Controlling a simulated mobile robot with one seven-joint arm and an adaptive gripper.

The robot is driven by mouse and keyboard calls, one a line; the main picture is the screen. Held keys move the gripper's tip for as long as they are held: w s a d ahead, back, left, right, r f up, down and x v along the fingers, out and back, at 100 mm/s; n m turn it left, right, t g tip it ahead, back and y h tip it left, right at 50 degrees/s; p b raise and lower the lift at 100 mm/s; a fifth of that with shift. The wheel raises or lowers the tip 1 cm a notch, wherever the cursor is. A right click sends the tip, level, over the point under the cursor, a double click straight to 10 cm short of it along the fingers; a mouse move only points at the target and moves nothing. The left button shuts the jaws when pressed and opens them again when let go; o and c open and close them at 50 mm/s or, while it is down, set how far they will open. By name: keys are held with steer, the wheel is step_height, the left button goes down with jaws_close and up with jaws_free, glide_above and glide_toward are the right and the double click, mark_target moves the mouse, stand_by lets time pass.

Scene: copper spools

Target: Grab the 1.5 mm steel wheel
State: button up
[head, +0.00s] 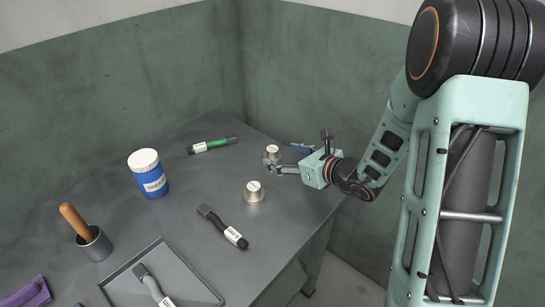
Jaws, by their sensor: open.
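Two small silver wheels with pale labelled tops stand on the grey table. The far wheel (272,153) is near the table's back right, and the near wheel (254,192) is closer to the front. Their labels are too small to read, so I cannot tell which is 1.5 mm. My gripper (274,167) is open, low over the table, pointing left. Its fingers are right beside the far wheel and partly cover its lower part; I cannot tell whether they touch it or stand around it.
A blue jar (153,182) with a white lid stands at left. A green-handled tool (212,145) and a dark brush (223,227) lie on the table (180,225). A tray (195,277) and a cup (97,246) are in front. A blue object (300,148) lies behind my gripper. Walls close the back.

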mark_target(276, 154)
steer(key=x, duration=0.3)
steer(key=shift+w+a+f, duration=0.15)
steer(key=shift+a+f, duration=0.05)
steer(key=shift+a, duration=0.15)
steer(key=shift+c, duration=0.7)
steer(key=c, duration=1.2)
